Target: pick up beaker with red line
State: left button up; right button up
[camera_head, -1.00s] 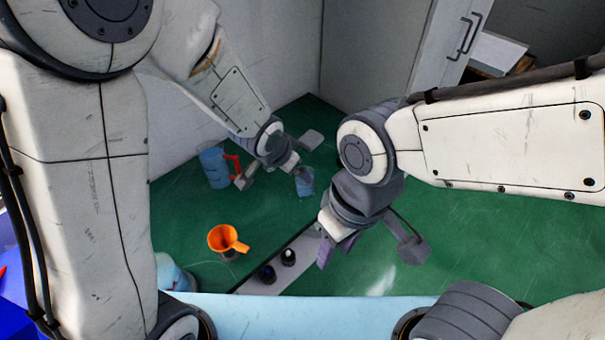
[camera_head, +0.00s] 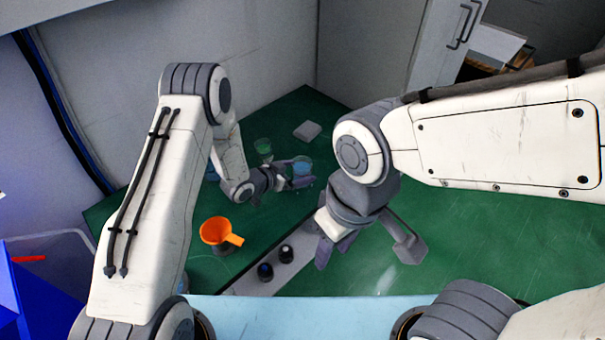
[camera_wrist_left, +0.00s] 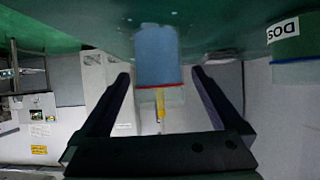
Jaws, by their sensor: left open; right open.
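A clear beaker with blue liquid and a red line around it (camera_wrist_left: 158,60) shows in the left wrist view, upside down in that picture, centred between my open left fingers (camera_wrist_left: 160,76). A gap shows on both sides of it. In the head view, a beaker with blue liquid (camera_head: 302,165) stands on the green table at the tips of my left gripper (camera_head: 287,178); its red line cannot be made out there. How deep it sits between the fingers is unclear. My right gripper (camera_head: 366,248) is open and empty, nearer the front of the table.
A beaker with green content (camera_head: 263,147) stands behind my left gripper. A grey block (camera_head: 307,131) lies farther back. An orange funnel (camera_head: 221,232) and dark knobs (camera_head: 275,262) are in front. A container with lettering (camera_wrist_left: 286,42) shows at the right. Free green table (camera_head: 470,240) lies right.

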aim_at(308, 168)
pick_arm(q)
jog(key=shift+p+x, duration=0.65)
jog(key=shift+x, duration=2)
jog(key=c, duration=1.4)
jog(key=shift+r, duration=0.2)
